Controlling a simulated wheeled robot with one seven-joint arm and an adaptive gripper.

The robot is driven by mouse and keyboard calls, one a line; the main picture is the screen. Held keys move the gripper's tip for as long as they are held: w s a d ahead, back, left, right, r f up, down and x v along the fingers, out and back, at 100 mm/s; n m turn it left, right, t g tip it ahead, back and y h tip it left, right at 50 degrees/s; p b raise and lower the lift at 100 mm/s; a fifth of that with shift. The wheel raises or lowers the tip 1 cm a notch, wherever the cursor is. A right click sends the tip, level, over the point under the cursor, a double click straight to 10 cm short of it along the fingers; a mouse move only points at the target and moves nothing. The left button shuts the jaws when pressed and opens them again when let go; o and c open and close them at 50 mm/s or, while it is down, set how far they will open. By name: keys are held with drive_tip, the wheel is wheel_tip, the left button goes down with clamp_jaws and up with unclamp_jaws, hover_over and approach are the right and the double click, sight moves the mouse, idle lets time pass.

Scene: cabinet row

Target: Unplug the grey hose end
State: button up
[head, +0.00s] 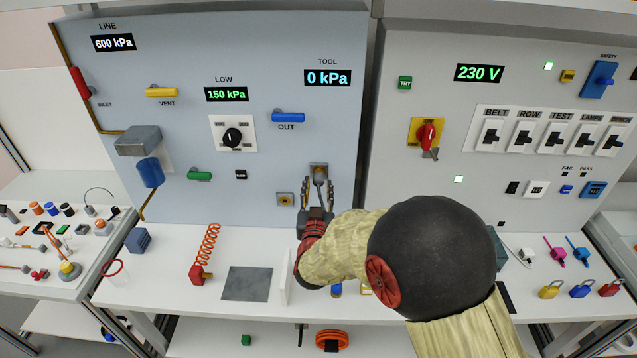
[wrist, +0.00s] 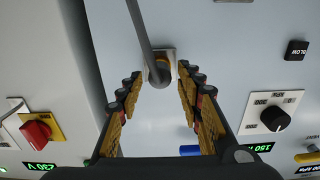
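The grey hose end (wrist: 160,72) sits in a brass-coloured socket on a pale square plate on the blue-grey panel. Its grey hose (wrist: 141,30) runs off the top of the wrist view. In the head view the hose end (head: 319,174) shows at the plate below the TOOL display. My gripper (head: 318,187) reaches up to the panel there. In the wrist view my gripper (wrist: 160,78) is open, with one finger on each side of the hose end. Gaps show between the fingertips and the hose end, so it is not clamped.
A second small socket (head: 285,199) is just left of the hose end. The blue OUT handle (head: 288,117) is above left, and the TOOL display (head: 327,78) reads 0 kPa. A coiled orange hose (head: 208,245) and a dark mat (head: 247,284) are on the bench. My arm hides part of the bench.

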drive_tip(key=shift+w, duration=0.55)
clamp_jaws()
idle(1.0)
drive_tip(key=shift+s, duration=0.1)
drive_tip(key=shift+s+a, duration=0.1)
drive_tip(key=shift+s, duration=2.8)
